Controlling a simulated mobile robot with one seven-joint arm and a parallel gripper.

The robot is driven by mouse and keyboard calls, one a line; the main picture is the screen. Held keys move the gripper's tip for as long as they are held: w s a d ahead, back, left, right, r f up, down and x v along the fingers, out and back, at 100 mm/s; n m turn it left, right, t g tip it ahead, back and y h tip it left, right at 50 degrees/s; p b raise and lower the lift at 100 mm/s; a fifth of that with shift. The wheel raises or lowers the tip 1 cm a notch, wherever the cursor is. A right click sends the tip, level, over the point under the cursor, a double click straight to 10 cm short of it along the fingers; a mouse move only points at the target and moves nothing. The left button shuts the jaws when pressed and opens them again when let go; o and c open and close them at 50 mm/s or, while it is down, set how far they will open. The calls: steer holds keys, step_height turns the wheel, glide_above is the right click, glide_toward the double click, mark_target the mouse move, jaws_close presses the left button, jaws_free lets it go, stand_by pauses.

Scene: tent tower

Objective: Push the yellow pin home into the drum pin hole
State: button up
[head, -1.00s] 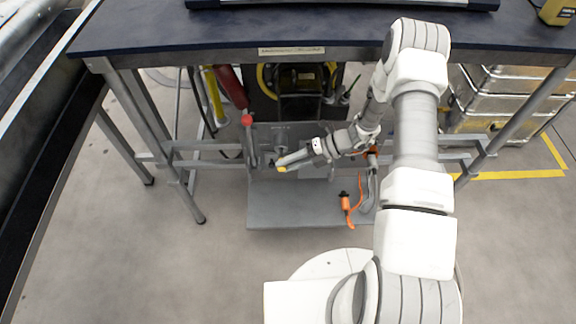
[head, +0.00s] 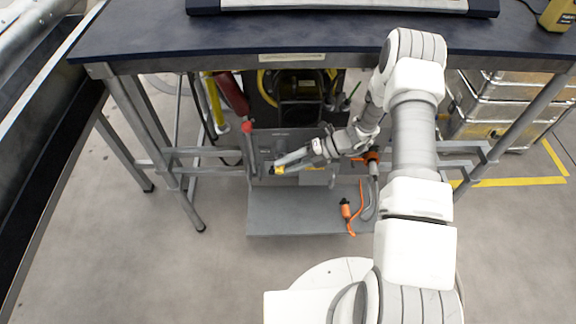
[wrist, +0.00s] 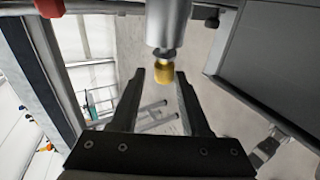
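The yellow pin (wrist: 163,73) shows in the wrist view at the end of a grey metal cylinder (wrist: 168,22), on a narrower dark neck. My gripper (wrist: 160,76) is open, with one finger on each side of the pin and a visible gap on both sides. In the head view the yellow pin (head: 279,170) is a small spot at the tip of my gripper (head: 284,167), above a grey platform under the bench. The pin hole is hidden, so I cannot tell how deep the pin sits.
A red knob (head: 247,127) tops an upright post left of my gripper. An orange-handled item (head: 347,210) lies on the grey platform (head: 290,222). The dark bench top (head: 240,38) and its legs frame the space. Metal cases (head: 500,100) stand right. The front floor is clear.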

steer(key=shift+o, duration=1.3)
steer(key=p+v, duration=0.3)
steer(key=v, duration=1.4)
steer(key=shift+d+p, duration=0.2)
steer(key=shift+p, duration=0.15)
steer(key=shift+w+r, duration=0.1)
